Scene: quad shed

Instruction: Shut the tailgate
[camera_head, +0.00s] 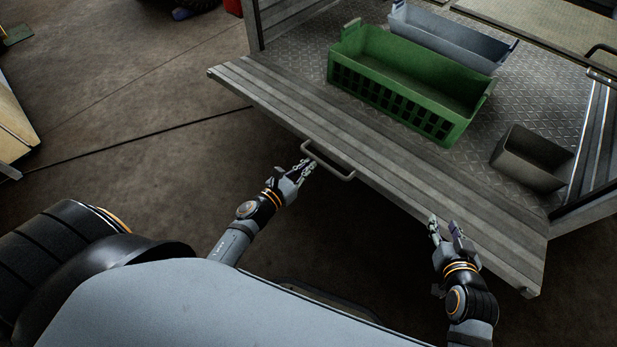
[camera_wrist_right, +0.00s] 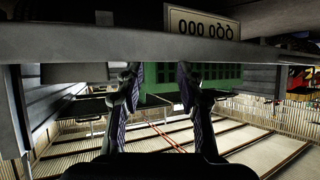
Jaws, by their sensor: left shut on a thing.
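The tailgate (camera_head: 385,158) is a grey ribbed panel, folded down and lying open behind the cargo bed in the head view. A bar handle (camera_head: 343,177) sticks out from its outer edge. My left gripper (camera_head: 306,166) is shut on the left end of this handle. My right gripper (camera_head: 445,225) is open and empty at the tailgate's outer edge, right of the handle. In the right wrist view its two fingers (camera_wrist_right: 160,78) stand apart, with the tailgate's edge (camera_wrist_right: 90,45) crossing behind them; the picture appears upside down.
On the bed (camera_head: 480,125) stand a green crate (camera_head: 385,62), a blue-grey crate (camera_head: 450,42) behind it and a small grey bin (camera_head: 530,160) at the right. An upside-down number plate (camera_wrist_right: 203,24) shows in the right wrist view. The floor (camera_head: 130,110) to the left is mostly clear.

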